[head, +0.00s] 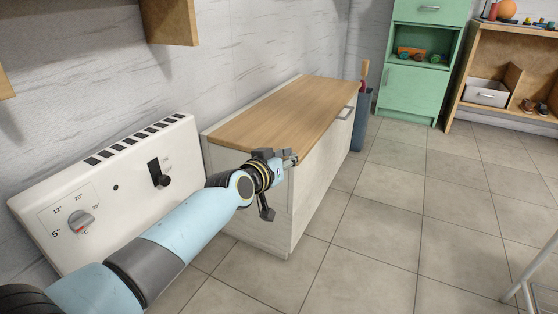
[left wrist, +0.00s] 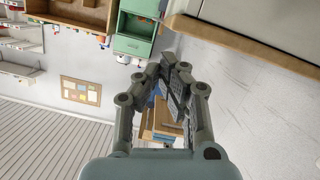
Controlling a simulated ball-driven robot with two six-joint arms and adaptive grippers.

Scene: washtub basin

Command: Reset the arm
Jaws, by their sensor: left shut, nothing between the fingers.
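My left arm comes in from the lower left in the head view. Its left gripper (head: 289,159) is over the near right side of a low cabinet with a wooden top (head: 291,106). In the left wrist view the left gripper (left wrist: 168,75) shows with its fingers together and nothing between them. Part of a wooden-topped piece of furniture shows behind the fingers there. My right gripper is in neither view.
A white heater panel (head: 118,187) with a dial stands at left against the wall. A green cabinet (head: 412,92) and a wooden shelf unit (head: 517,60) stand at the back. A metal-legged piece (head: 528,275) is at lower right. The tiled floor (head: 390,230) between is clear.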

